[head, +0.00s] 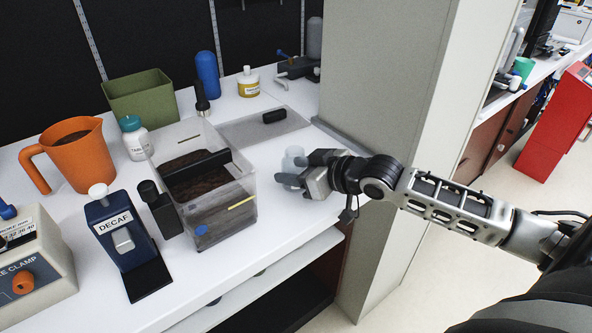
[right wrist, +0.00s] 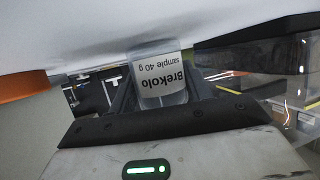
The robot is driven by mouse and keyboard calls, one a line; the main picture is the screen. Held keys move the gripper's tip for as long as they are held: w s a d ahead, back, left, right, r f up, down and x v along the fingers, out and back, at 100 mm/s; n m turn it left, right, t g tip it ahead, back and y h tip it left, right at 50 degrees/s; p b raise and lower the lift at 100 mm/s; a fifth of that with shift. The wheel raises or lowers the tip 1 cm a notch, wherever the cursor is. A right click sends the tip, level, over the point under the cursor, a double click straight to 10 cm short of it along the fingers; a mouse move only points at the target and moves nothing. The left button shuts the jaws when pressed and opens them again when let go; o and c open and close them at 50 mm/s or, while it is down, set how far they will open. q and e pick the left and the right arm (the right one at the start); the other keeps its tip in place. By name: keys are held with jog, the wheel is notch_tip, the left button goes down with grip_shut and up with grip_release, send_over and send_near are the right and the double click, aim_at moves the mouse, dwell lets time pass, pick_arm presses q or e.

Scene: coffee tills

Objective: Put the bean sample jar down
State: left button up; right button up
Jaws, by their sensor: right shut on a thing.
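The bean sample jar (head: 292,160) is a small pale, clear jar at the right end of the white counter in the head view. In the right wrist view the jar (right wrist: 160,78) shows a white label reading "Brekolo sample 40 g". My right gripper (head: 298,178) is shut on the jar. The jar is close over the counter or on it; I cannot tell whether its base touches. The gripper hides part of the jar. My left gripper is not in view.
A clear bin of dark grounds (head: 225,218) stands left of the jar, with a grey lid (head: 262,130) behind. The beige pillar (head: 375,80) is close on the right. An orange jug (head: 78,155) and a DECAF dispenser (head: 120,240) stand further left. Bare counter lies around the jar.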

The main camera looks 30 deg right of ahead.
jog(key=shift+f, duration=0.1)
jog(key=o, duration=1.1)
jog(key=shift+c, duration=0.2)
jog(key=p+v, duration=0.3)
jog(key=v, duration=0.7)
jog(key=shift+r, duration=0.2)
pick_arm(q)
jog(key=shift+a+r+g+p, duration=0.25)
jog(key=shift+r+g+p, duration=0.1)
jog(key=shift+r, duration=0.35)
pick_arm(e)
jog(key=shift+v, duration=1)
jog(key=shift+f, duration=0.1)
